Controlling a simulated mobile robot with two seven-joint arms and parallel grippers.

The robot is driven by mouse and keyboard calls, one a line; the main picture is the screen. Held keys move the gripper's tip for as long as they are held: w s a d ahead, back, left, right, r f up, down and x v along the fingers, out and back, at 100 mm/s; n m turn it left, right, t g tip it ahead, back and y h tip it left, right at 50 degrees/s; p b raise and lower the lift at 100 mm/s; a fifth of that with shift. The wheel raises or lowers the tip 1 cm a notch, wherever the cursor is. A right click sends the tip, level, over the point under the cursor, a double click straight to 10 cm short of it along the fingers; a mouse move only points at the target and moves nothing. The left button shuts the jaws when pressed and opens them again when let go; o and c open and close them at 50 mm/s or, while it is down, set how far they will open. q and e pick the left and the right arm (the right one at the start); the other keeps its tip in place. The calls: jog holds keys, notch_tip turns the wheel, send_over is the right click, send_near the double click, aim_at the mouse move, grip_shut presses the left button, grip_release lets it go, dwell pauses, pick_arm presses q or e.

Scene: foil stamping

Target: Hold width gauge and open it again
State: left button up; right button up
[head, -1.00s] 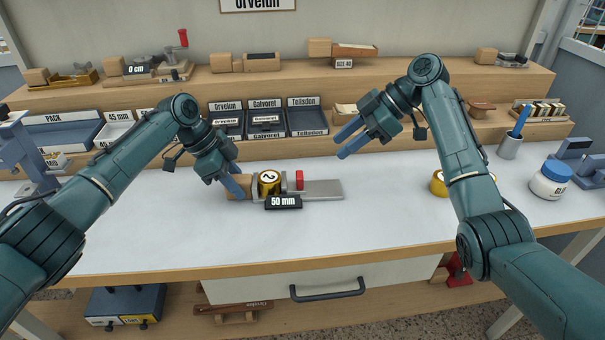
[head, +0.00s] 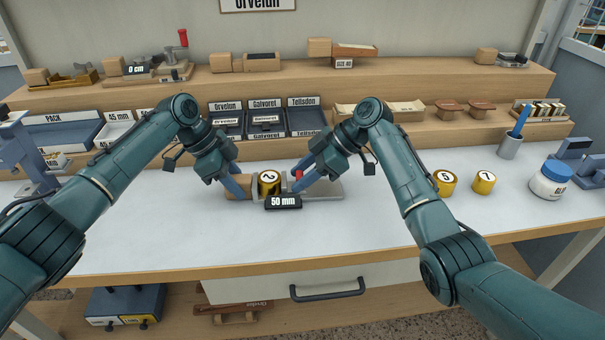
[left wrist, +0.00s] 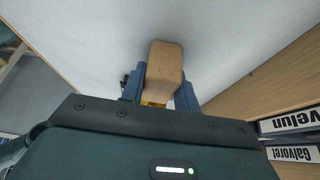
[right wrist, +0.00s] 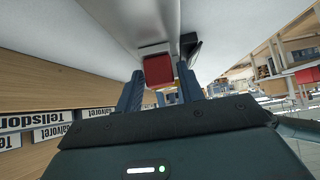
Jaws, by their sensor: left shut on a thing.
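The width gauge (head: 328,189) lies on the white worktop, with a wooden block at its left end, a grey metal bar and a red knob (head: 299,175). Its black display (head: 283,202) reads 50 mm. A gold roll (head: 269,183) with a round white label stands between its jaws. My left gripper (head: 238,188) is shut on the wooden block (left wrist: 165,70). My right gripper (head: 302,184) is open around the red knob, which shows between its fingers in the right wrist view (right wrist: 158,70). Whether a finger touches it is unclear.
Two gold rolls, one (head: 445,182) beside another (head: 484,182), stand to the right, with a white-and-blue jar (head: 549,179) further right. Labelled black trays (head: 265,122) stand behind on the wooden shelf. The worktop in front of the gauge is clear.

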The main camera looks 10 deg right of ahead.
grip_shut()
dwell(0.3)
jog(key=shift+d, duration=1.1)
grip_release()
jog(key=shift+r, duration=0.1)
jog(key=v, duration=1.2)
